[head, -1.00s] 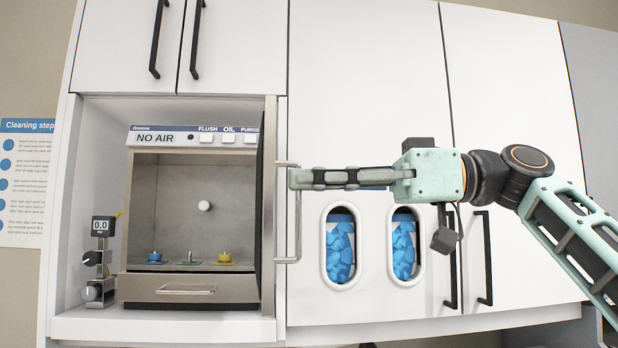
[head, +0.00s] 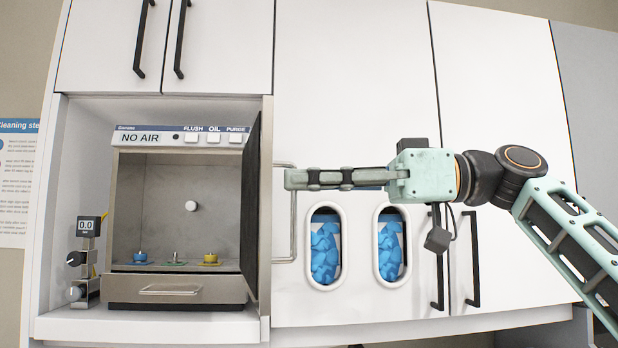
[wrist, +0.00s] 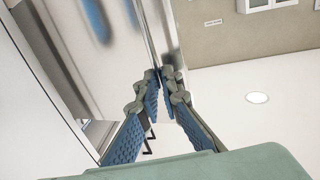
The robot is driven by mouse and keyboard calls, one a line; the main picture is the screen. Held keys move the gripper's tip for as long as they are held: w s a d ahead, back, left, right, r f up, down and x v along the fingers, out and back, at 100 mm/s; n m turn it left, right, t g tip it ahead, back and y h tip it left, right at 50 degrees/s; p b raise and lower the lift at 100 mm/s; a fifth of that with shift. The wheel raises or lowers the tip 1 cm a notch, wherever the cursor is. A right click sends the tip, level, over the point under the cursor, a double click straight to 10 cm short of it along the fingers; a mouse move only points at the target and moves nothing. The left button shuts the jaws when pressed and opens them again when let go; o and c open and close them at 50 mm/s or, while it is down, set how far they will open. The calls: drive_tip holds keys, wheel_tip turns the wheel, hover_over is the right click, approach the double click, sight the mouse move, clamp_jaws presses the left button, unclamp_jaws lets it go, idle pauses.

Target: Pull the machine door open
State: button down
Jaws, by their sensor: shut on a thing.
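The machine (head: 180,134) has a front panel reading "NO AIR" and stands in the left bay. Its door (head: 252,215) stands open at the right side of the chamber, seen nearly edge-on with its dark inner face toward the opening. A metal bar handle (head: 292,236) sticks out to the right of the door. My gripper (head: 289,179) reaches in from the right and is shut on the upper part of the handle. In the wrist view, my blue-padded fingers (wrist: 161,80) close around the thin metal bar (wrist: 153,45), with the contact partly hidden.
Inside the chamber (head: 165,205) are blue, green and yellow fittings. A drawer (head: 178,291) sits below. A gauge stand (head: 84,260) is at the left. White cabinet fronts (head: 360,100) with two glove dispensers (head: 325,250) lie behind my arm.

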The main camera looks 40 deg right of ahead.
drive_tip(key=c, duration=2.5)
unclamp_jaws()
drive_tip(key=shift+w+d+r, duration=0.1)
drive_tip(key=shift+w+d, duration=0.05)
drive_tip(key=shift+w, duration=0.05)
drive_tip(key=o, duration=0.4)
drive_tip(key=shift+w, duration=0.4)
drive_tip(key=shift+s, duration=0.15)
drive_tip(key=v, duration=1.2)
